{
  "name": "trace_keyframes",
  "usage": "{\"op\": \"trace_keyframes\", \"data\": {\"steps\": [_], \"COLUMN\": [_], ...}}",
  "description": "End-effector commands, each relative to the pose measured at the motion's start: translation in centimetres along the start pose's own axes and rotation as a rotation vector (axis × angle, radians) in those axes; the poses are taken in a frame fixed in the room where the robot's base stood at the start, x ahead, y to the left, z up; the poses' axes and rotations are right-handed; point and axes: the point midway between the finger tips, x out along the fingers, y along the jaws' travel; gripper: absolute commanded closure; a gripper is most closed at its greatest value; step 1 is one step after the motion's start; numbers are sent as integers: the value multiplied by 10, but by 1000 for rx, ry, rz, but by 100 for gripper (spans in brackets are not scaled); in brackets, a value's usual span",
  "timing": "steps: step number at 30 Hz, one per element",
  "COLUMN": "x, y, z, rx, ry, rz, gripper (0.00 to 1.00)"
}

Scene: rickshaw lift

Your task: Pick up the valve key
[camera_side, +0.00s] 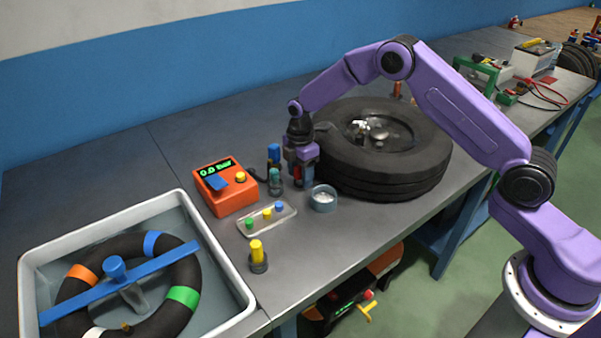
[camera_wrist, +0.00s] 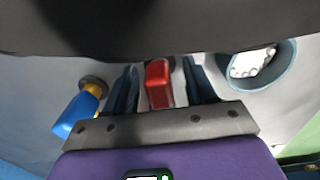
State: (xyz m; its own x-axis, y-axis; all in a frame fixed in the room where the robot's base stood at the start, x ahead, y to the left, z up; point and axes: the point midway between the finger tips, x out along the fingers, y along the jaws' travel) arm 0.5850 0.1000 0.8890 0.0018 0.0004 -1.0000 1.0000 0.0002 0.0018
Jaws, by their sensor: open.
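My gripper (camera_side: 298,176) points down at the bench, just left of the stacked tyres. In the wrist view its two dark blue fingers are apart, with a red upright piece (camera_wrist: 158,84) between them. The red piece seems to be the valve key, though no label shows. A gap shows between it and each finger. In the side view only a small red part (camera_side: 297,173) shows between the fingers; the rest is hidden by my gripper.
A blue-and-yellow piece (camera_wrist: 79,109) stands left of my fingers. A round cup of white bits (camera_side: 323,200) is close at right. The tyre stack (camera_side: 385,165), orange gauge box (camera_side: 225,190), tray with coloured pegs (camera_side: 265,217) and water basin (camera_side: 225,262) surround the area.

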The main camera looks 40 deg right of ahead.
Motion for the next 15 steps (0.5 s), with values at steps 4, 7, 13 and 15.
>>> {"op": "trace_keyframes", "data": {"steps": [4,7,13,15], "x": [0,0,0,-1], "y": [0,0,0,0], "z": [0,0,0,0], "rx": [0,0,0,0], "ry": [0,0,0,0], "rz": [0,0,0,0], "gripper": [71,95,95,95]}}
